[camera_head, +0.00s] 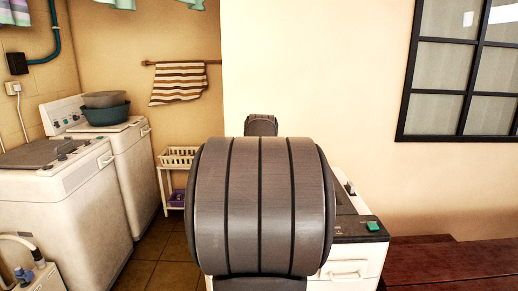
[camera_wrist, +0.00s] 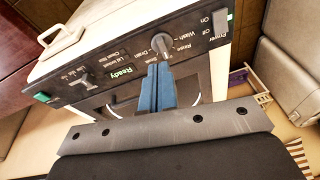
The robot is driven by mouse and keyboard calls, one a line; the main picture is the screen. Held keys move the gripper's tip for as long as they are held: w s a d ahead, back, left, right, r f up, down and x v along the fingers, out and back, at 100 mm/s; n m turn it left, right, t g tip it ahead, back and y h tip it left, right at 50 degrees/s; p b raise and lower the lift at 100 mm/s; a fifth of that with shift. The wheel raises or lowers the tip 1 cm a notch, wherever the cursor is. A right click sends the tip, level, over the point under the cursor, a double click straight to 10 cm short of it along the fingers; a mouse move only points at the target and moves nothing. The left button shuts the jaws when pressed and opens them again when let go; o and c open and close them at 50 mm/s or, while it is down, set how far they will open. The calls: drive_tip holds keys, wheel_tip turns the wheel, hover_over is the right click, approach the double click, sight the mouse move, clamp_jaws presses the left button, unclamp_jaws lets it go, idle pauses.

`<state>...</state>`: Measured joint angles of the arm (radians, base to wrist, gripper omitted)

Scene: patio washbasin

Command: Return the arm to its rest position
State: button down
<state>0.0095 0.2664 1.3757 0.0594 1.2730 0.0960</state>
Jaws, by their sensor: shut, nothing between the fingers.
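My gripper (camera_wrist: 160,66) shows in the wrist view as two blue fingers pressed together with nothing between them. Its tips lie over the black control panel (camera_wrist: 130,68) of a white appliance, just below a grey round knob (camera_wrist: 162,43). I cannot tell whether the tips touch the panel or knob. The panel has a lit green "Ready" display (camera_wrist: 122,72) and a grey slider (camera_wrist: 84,80). In the head view my own grey arm link fills the middle and hides the gripper and much of the white appliance (camera_head: 345,268).
Two white washing machines (camera_head: 60,215) stand at the left, with basins (camera_head: 105,108) on the far one. A small white rack (camera_head: 165,185) and a hanging striped towel (camera_head: 178,83) are behind. Dark red wooden steps (camera_head: 455,265) are at the right, below a window (camera_head: 465,75).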

drive_tip(key=s+d+r+m+t, duration=0.1)
drive_tip(key=s+d+r, duration=0.2)
drive_tip(key=s+d, duration=0.4)
drive_tip(key=shift+s+d, duration=0.35)
drive_tip(key=shift+d, duration=0.65)
drive_tip(key=c, duration=2.2)
unclamp_jaws()
